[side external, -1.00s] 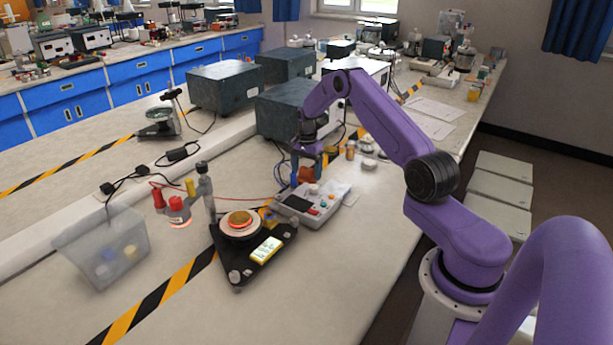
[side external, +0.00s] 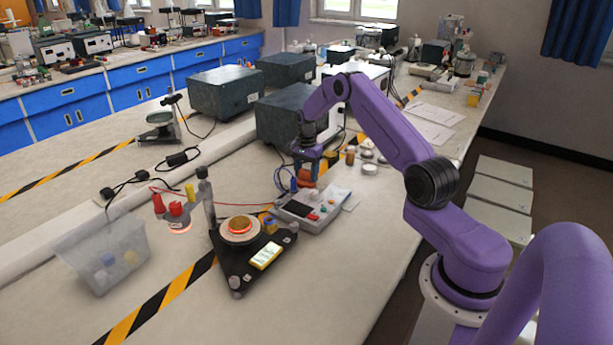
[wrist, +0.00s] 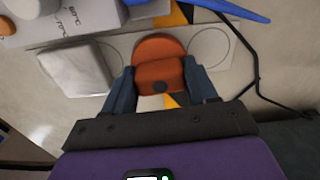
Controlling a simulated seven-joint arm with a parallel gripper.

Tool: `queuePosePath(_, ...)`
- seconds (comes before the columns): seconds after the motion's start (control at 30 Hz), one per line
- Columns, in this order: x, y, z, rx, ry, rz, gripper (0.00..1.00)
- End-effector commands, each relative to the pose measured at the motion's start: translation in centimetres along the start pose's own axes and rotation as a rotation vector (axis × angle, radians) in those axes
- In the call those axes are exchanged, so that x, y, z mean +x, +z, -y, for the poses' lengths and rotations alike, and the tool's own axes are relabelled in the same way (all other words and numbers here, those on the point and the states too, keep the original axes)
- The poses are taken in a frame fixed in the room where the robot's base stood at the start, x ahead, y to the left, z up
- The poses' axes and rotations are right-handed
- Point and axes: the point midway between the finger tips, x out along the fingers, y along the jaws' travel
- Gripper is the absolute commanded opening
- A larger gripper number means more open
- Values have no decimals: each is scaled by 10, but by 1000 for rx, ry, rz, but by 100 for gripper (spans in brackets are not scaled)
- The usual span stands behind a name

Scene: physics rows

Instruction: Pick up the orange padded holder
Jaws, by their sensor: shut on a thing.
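The orange padded holder (wrist: 160,52) is in the middle of the wrist view, with a rounded back and a thicker front pad. My gripper (wrist: 160,78) has a dark finger against each side of it and is shut on it. In the side view my gripper (side external: 306,168) points down behind the grey control box, with the orange holder (side external: 304,177) below it. The holder's underside is hidden, and I cannot tell whether it touches the surface below.
The control box (side external: 312,209) with buttons stands just in front of the gripper. A black triangular stand (side external: 245,267) and a clear bin (side external: 103,255) are nearer the camera. Dark green boxes (side external: 285,115) stand behind. A pale block (wrist: 78,70) is left of the holder.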

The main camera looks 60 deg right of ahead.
Motion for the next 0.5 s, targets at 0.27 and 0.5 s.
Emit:
queuePosePath(0.27,-38,8,-13,0,-1,-1,15)
queuePosePath(0.5,-77,25,-41,0,-3,-2,15)
